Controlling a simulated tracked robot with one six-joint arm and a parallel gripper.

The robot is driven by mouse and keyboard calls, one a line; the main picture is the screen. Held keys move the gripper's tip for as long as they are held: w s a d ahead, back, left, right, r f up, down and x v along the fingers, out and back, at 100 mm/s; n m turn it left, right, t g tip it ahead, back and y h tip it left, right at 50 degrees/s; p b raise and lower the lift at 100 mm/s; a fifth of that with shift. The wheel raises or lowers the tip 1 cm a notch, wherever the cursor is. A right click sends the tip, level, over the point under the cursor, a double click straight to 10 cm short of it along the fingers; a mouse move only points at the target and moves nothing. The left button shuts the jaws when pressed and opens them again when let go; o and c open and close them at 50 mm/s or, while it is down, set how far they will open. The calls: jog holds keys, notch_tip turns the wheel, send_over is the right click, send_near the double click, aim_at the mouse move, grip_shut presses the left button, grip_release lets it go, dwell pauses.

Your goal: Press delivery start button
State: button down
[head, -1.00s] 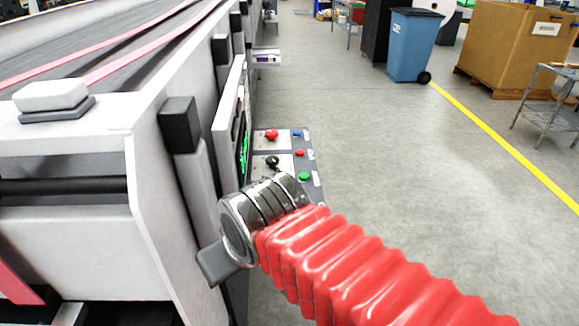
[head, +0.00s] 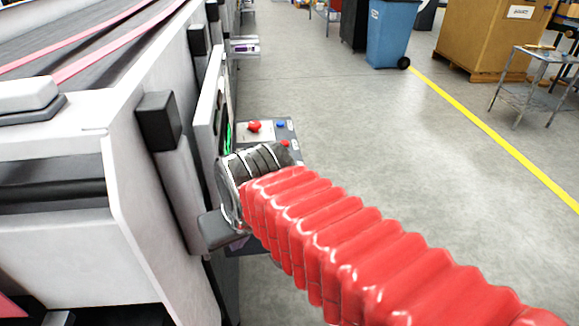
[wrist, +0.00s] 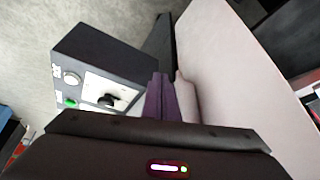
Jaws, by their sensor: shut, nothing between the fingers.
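The control box (head: 270,137) stands on the machine's side in the head view, with a red mushroom button (head: 254,126) and a blue button (head: 280,124). My arm hides its nearer part. In the wrist view, the dark box (wrist: 105,50) shows a green button (wrist: 70,102), a white button (wrist: 72,77) and a black knob (wrist: 108,99) on a white plate. Labels are too small to read, so I cannot tell which is delivery start. My gripper (wrist: 161,78) shows as purple fingers, shut and empty, beside the box on its right in the picture, apart from the green button.
The white machine body (head: 150,215) runs along the left, with an upright panel (head: 207,105) close to my wrist. Grey floor to the right is open. A blue bin (head: 390,35), large carton (head: 490,35) and metal cart (head: 530,85) stand farther off.

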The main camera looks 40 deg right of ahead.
jog(key=w+d+m, duration=0.2)
jog(key=d, duration=0.4)
jog(key=w+d+r+m, duration=0.1)
jog(key=w+d+m, duration=0.1)
jog(key=d, duration=0.5)
jog(key=w+d+m+t+y, duration=0.1)
jog(key=w+d+m, duration=0.1)
jog(key=w+d, duration=0.2)
jog(key=shift+w+d+r+m, duration=0.1)
jog(key=shift+d+m, duration=0.1)
jog(key=shift+d, duration=0.45)
jog(key=shift+w+d+r+m, duration=0.1)
jog(key=shift+d+m, duration=0.1)
jog(key=shift+d, duration=0.4)
jog(key=w+d+r+t, duration=0.3)
jog(key=w+d+r, duration=0.2)
jog(key=d+r, duration=0.1)
jog(key=shift+w+d, duration=0.25)
jog(key=shift+d, duration=0.65)
jog(key=shift+f, duration=0.15)
jog(key=shift+f, duration=4.3)
